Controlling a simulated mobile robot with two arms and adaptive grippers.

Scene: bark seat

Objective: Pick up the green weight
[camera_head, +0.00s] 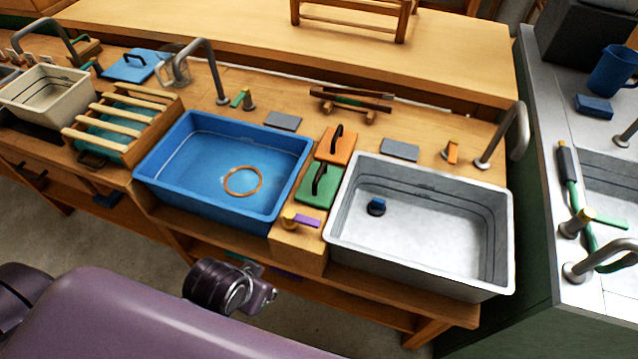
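The green weight (311,197) is a flat square block with a dark arched handle on top. It lies on the wooden counter between the blue basin (291,147) and the grey metal basin (497,201). An orange block (328,151) with a similar dark handle lies right behind it. Nothing holds the green weight. A purple part of my body with a dark round joint shows at the bottom left, well in front of the counter. No gripper fingers of either arm can be made out.
A tap with a purple lever (305,220) stands just in front of the green weight. The blue basin holds an orange ring (243,194). The grey basin holds a small dark plug-like piece (377,207). Tall curved faucets (216,75) rise behind the basins. A slatted rack (122,122) stands left.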

